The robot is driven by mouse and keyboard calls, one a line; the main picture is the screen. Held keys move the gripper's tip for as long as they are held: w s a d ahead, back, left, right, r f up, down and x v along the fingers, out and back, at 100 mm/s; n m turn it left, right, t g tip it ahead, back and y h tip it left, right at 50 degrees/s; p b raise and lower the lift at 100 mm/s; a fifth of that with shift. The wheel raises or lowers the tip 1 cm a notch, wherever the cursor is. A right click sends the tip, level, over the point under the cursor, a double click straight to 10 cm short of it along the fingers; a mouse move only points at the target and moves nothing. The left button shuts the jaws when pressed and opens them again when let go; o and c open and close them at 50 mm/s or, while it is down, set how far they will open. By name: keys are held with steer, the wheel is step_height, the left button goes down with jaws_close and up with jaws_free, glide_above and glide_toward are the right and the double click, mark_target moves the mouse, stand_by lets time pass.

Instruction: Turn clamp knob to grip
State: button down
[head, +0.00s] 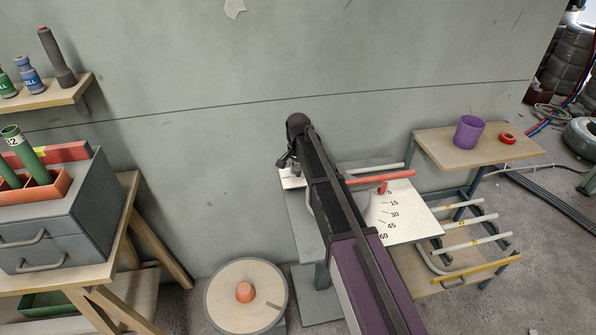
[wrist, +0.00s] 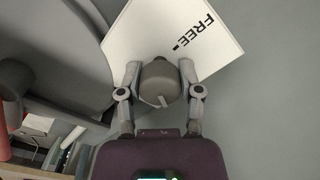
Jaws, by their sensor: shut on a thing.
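The clamp knob (wrist: 160,84) is a dark grey round knob in the middle of the wrist view. A pale strip shows at its lower side, away from the FREE mark. A white plate (wrist: 205,60) with the word FREE and a short black mark lies behind it. My gripper (wrist: 160,70) has one finger on each side of the knob and is shut on it. In the head view my gripper (head: 288,160) is by a small white plate (head: 291,179) at the bench's left; my arm hides most of the clamp. Any GRIP label is not visible.
A white bending scale (head: 412,222) with degree numbers and a red lever (head: 385,178) lies right of my arm. A shelf (head: 480,148) holds a purple cup (head: 469,132) and red tape (head: 507,138).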

steer(key=shift+s, duration=0.1)
stand_by(0.3)
steer(key=shift+c, duration=1.3)
jaws_free()
steer(key=shift+n, duration=0.3)
